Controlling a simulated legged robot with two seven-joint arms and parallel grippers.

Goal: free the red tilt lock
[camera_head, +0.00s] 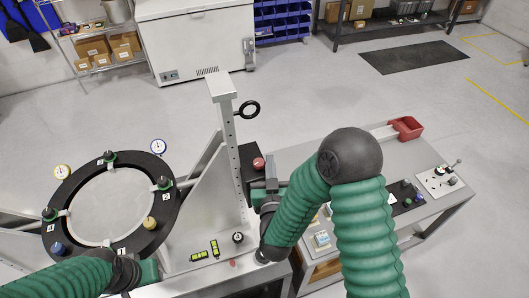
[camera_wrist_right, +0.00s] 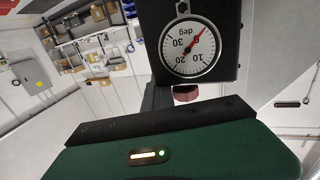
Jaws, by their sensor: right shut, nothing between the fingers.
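The red tilt lock (camera_head: 259,163) is a round red knob on the side of a black box (camera_head: 248,155) on the upright post. In the right wrist view the knob (camera_wrist_right: 186,92) shows dull red under the black box, below a white dial marked in degrees (camera_wrist_right: 190,47). My right gripper (camera_head: 271,163) is shut and empty, close beside the knob on its right; whether they touch is unclear. The round mirror (camera_head: 100,205) sits in a black ring (camera_head: 168,182) at left. My left gripper (camera_head: 147,271) is at the lower left, its fingers hidden by its arm.
A black hand ring (camera_head: 249,109) sticks out from the post (camera_head: 227,130). Two yellow-green levels (camera_head: 205,251) lie on the fixture base.

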